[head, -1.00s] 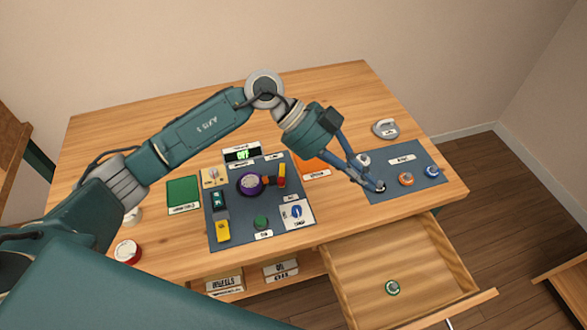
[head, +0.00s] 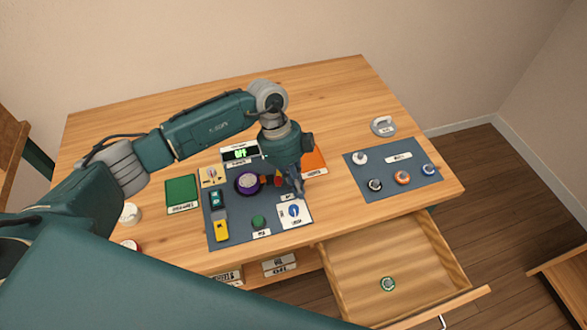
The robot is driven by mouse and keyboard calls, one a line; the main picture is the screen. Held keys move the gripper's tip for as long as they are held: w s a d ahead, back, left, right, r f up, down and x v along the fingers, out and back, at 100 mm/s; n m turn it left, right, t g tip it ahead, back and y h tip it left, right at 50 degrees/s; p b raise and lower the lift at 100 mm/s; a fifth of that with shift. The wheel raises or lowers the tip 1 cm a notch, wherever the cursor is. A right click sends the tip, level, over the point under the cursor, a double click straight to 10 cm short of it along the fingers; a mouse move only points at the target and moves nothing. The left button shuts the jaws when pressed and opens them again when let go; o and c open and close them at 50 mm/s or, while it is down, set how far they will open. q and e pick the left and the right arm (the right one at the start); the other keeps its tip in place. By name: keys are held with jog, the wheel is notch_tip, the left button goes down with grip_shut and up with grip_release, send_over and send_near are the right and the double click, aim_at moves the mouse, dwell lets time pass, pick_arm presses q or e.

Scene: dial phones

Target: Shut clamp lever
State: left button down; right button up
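My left gripper (head: 297,188) points down over the right side of the dark blue panel mat (head: 236,228), just right of the purple round dial (head: 248,183). A small red and yellow part, which looks like the clamp lever (head: 278,181), shows between the dial and my gripper. My gripper and wrist hide most of it, so its angle and any contact cannot be made out. The fingers are small and dark here, and their gap does not show. My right gripper is not in view.
Left on the panel are a yellow device (head: 221,230) and a green knob (head: 258,221). A white card with a blue switch (head: 294,211) lies just in front of my gripper. A second mat (head: 395,187) holds several round pieces at right. The drawer (head: 345,285) stands open.

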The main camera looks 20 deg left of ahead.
aim_at(281, 181)
pick_arm(q)
jog(key=shift+w+a+r+p, duration=0.15)
jog(key=shift+w+a, duration=0.15)
jog(key=shift+a, duration=0.3)
jog(key=shift+w+a+p, duration=0.1)
jog(key=shift+w+a, duration=0.15)
jog(key=shift+a, duration=0.35)
jog(key=shift+w+a+r+p, duration=0.15)
jog(key=shift+w+a, duration=0.15)
jog(key=shift+a, duration=0.3)
jog(key=shift+f, duration=0.1)
jog(key=shift+a+p, duration=0.35)
jog(key=shift+a, duration=0.6)
jog(key=shift+d, duration=0.1)
